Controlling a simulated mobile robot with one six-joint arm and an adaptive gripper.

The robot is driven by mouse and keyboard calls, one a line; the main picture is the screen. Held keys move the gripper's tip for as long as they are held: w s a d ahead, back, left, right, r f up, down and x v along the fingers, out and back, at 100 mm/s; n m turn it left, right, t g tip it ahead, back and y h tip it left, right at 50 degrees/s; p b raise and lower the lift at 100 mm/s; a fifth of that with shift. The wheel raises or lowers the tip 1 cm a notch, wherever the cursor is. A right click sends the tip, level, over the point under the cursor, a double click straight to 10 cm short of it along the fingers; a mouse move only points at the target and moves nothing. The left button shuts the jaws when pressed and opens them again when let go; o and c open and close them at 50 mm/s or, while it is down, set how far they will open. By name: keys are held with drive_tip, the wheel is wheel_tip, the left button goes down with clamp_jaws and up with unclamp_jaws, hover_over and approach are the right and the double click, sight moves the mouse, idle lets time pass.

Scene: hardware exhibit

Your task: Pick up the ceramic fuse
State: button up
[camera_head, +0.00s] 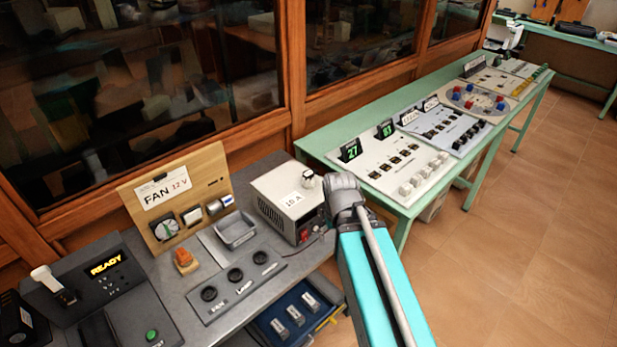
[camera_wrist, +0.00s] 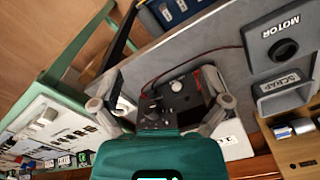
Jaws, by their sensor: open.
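I cannot pick out the ceramic fuse for certain. Small pale cylinder-like parts (camera_head: 214,207) sit on the wooden FAN 12 V panel (camera_head: 208,178); one has a blue end. Similar pale and blue parts (camera_wrist: 283,132) show at the right of the wrist view. Several pale blocks (camera_head: 296,315) lie in a blue drawer under the bench. My gripper (camera_wrist: 162,103) is open, with its fingers wide apart and nothing seen held. It is over the power supply marked 10 A (camera_head: 282,196), whose dark front (camera_wrist: 160,105) shows between the fingers. My arm hides the fingers in the head view.
A grey scrap tray (camera_head: 235,233), an orange part (camera_head: 185,260) and a plate with round sockets (camera_head: 235,275) are on the grey bench. A green table (camera_head: 318,152) with panels extends right. A glass cabinet stands behind.

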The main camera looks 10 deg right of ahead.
sight(308, 173)
drive_tip(key=w+a+r+n+p, duration=0.1)
drive_tip(key=w+r+n+p, duration=0.6)
drive_tip(key=w, duration=0.4)
drive_tip(key=w+a+r+n+p, duration=0.2)
drive_tip(key=w+r+n+p, duration=0.6)
drive_tip(key=w, duration=0.3)
drive_tip(key=shift+w+a+r+p, duration=0.35)
drive_tip(key=shift+r+p, duration=0.25)
drive_tip(key=shift+r, duration=0.3)
drive_tip(key=shift+f, duration=0.1)
wheel_tip(308, 173, down, 8)
drive_tip(key=b, duration=0.8)
drive_tip(key=shift+f+b, duration=0.25)
drive_tip(key=shift+b, duration=0.05)
drive_tip(key=shift+s+a+f+b, duration=0.1)
drive_tip(key=shift+f+b, duration=2.5)
